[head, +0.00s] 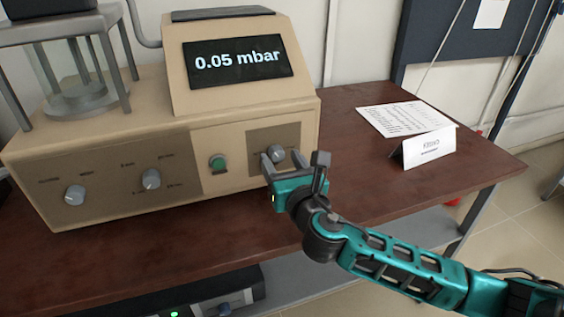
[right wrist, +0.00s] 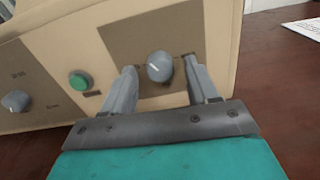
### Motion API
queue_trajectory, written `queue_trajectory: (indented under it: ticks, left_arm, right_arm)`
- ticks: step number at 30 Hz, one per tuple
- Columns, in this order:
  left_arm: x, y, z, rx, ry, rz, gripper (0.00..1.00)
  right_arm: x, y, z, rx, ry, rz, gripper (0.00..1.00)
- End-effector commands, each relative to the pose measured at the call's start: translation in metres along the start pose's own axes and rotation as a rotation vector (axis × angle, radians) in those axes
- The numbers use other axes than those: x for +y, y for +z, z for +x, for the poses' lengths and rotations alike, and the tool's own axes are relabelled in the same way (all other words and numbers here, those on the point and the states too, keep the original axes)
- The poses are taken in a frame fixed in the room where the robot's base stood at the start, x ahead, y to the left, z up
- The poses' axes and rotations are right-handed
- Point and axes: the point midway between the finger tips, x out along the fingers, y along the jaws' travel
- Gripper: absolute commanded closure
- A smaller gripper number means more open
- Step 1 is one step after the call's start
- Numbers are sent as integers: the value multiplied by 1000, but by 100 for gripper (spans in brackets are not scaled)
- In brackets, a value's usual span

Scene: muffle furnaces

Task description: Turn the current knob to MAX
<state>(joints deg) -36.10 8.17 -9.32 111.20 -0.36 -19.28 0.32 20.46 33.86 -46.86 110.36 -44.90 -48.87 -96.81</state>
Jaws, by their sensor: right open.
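The beige machine (head: 225,112) stands on the brown table, with a screen (head: 237,62) reading 0.05 mbar. Its rightmost grey knob (head: 277,153) sits on a darker panel; the small labels are too blurred to read. In the right wrist view this knob (right wrist: 159,67) has a white pointer line, tilted slightly left of upright. My right gripper (head: 283,157) is open in front of it, and its fingers (right wrist: 157,85) lie to the left and right of the knob, apart from it. My left gripper is not in view.
A green button (head: 217,163) is just left of the knob's panel. Two more grey knobs (head: 151,179) (head: 75,195) are further left. A paper sheet (head: 405,118) and a folded card (head: 429,148) lie on the table (head: 350,107) at right. A glass-and-metal stand (head: 80,95) is on the machine's left.

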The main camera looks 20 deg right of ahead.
Motion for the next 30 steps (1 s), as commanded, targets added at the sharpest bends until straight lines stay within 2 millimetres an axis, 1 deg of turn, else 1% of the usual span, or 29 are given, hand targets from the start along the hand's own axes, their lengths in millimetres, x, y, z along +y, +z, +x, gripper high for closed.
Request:
queue_trajectory:
  ticks: [9,26,27,30]
  left_arm:
    - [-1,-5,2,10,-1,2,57]
    - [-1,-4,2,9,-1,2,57]
    - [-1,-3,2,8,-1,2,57]
    - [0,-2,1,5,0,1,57]
  right_arm:
    - [0,0,2,1,1,1,41]
    - [0,0,2,1,0,0,95]
    - [0,0,2,1,0,0,97]
    - [0,0,2,1,0,3,97]
